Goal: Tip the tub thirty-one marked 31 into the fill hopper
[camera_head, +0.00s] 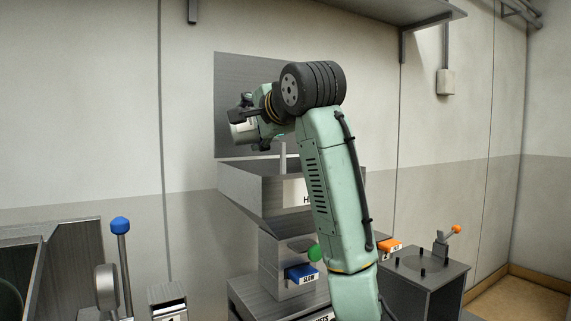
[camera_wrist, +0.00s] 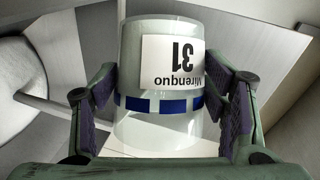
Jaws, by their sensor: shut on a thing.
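The tub (camera_wrist: 135,65) is a pale, translucent cylinder with a blue-and-white checked band. Its white label (camera_wrist: 172,62) reads "31" and a word like "Mirenquo", upside down in the wrist view. My gripper (camera_wrist: 162,88) is shut on the tub, one finger on each side. In the head view my gripper (camera_head: 240,115) is above the left part of the grey fill hopper (camera_head: 240,184), whose sign is mostly hidden by my arm. A small pale part of the tub (camera_head: 243,132) shows there. Its tilt and contents cannot be told.
A grey panel (camera_head: 232,75) stands behind the hopper. Below are a blue "SLOW" tag (camera_head: 301,272), a green knob (camera_head: 314,253) and an orange tag (camera_head: 389,245). A blue-topped lever (camera_head: 121,225) stands left, an orange-tipped lever (camera_head: 455,229) right. A shelf (camera_head: 400,10) hangs above right.

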